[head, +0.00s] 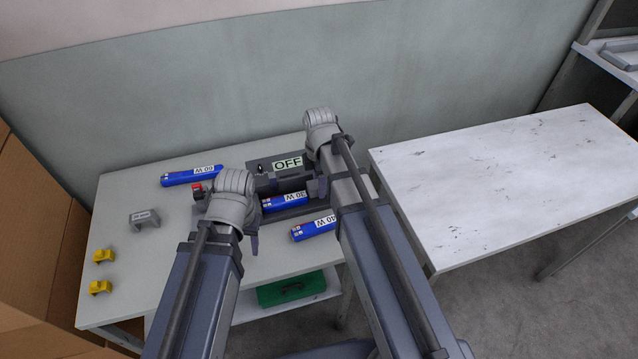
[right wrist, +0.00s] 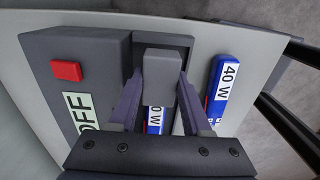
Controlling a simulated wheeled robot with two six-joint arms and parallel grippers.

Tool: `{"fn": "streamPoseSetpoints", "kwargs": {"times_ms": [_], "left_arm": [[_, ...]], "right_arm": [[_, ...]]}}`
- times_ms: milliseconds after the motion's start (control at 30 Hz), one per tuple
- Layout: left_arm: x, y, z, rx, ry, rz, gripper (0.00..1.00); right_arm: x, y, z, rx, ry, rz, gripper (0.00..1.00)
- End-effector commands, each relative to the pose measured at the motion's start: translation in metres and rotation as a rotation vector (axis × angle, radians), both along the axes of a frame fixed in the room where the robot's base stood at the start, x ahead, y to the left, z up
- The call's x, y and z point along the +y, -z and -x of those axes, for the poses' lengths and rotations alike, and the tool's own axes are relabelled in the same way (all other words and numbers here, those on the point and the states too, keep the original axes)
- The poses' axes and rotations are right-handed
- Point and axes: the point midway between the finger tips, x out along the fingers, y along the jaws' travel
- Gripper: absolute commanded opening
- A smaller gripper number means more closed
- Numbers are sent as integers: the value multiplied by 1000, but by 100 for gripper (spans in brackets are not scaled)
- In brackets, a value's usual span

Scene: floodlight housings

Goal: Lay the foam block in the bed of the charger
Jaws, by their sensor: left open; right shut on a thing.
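The charger (right wrist: 85,50) is a dark grey box with an OFF sign and a red button; the head view also shows it (head: 262,166). Its dark bed runs along its front, and a blue battery (head: 285,202) lies in it. My right gripper (right wrist: 160,88) is shut on a plain grey block (right wrist: 162,64), apparently the foam block, over one end of the bed. I cannot tell whether the block touches the bed. In the head view my right arm hides it. My left gripper (head: 228,216) is open near the bed's left end; its fingers are partly hidden.
A blue 40 W battery (head: 313,230) lies in front of the charger, another blue battery (head: 192,175) behind left. A grey clip (head: 145,217) and two yellow clips (head: 103,256) lie left. A small red-topped item (head: 197,188) is near my left gripper. The right table (head: 500,180) is bare.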

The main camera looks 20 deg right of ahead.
Motion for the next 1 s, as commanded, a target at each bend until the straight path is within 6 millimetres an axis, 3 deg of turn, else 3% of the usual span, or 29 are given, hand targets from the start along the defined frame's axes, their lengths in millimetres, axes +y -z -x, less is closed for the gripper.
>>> {"fn": "streamPoseSetpoints", "kwargs": {"times_ms": [1000], "left_arm": [[0,7,0,0,0,0,50]], "right_arm": [[0,7,0,0,0,0,0]]}}
